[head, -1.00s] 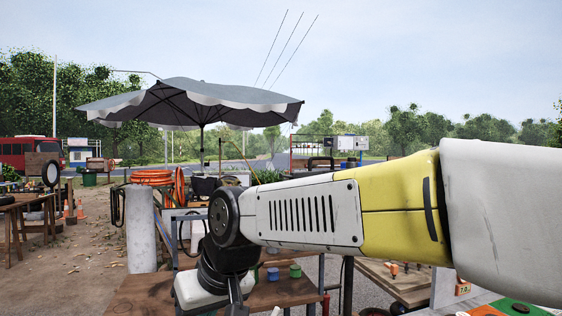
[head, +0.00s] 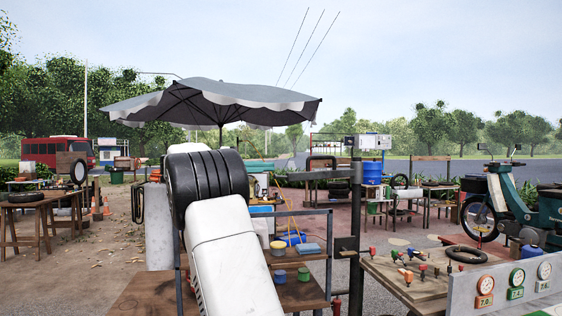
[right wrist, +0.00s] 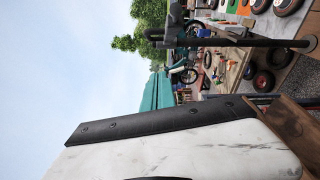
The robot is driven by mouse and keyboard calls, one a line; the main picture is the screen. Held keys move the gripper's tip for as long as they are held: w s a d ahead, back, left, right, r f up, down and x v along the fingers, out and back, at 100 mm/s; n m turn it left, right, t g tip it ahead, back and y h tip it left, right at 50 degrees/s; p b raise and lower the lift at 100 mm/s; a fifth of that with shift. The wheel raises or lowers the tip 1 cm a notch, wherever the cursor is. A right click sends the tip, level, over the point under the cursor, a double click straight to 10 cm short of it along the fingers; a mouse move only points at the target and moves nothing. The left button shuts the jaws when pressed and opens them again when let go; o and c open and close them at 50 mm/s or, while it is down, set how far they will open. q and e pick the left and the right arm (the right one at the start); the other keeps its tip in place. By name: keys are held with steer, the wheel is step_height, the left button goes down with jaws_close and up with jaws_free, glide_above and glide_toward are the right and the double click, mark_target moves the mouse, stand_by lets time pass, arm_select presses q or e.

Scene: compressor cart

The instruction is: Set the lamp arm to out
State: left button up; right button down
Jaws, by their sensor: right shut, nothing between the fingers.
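A dark upright post (head: 355,235) with a bracket stands right of centre in the head view. A thin dark bar reaches left from near its top; I cannot tell for sure whether this is the lamp arm. The post and bracket also show sideways in the right wrist view (right wrist: 240,42). My right arm, white with a black ribbed joint, fills the middle of the head view, left of the post and apart from it in the picture. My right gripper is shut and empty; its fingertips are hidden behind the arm. My left gripper is not in view.
A wooden bench (head: 425,270) with small coloured fittings and a gauge board (head: 515,283) stand at right. A grey umbrella (head: 215,100) is behind my arm. A white streaked panel with a dark bolted edge (right wrist: 180,145) fills the lower right wrist view.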

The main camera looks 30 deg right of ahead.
steer(key=s+d+r, duration=0.2)
steer(key=s+d, duration=0.3)
steer(key=d, duration=0.4)
steer(key=shift+s+d, duration=0.2)
steer(key=shift+d, duration=0.05)
steer(key=shift+h, duration=0.3)
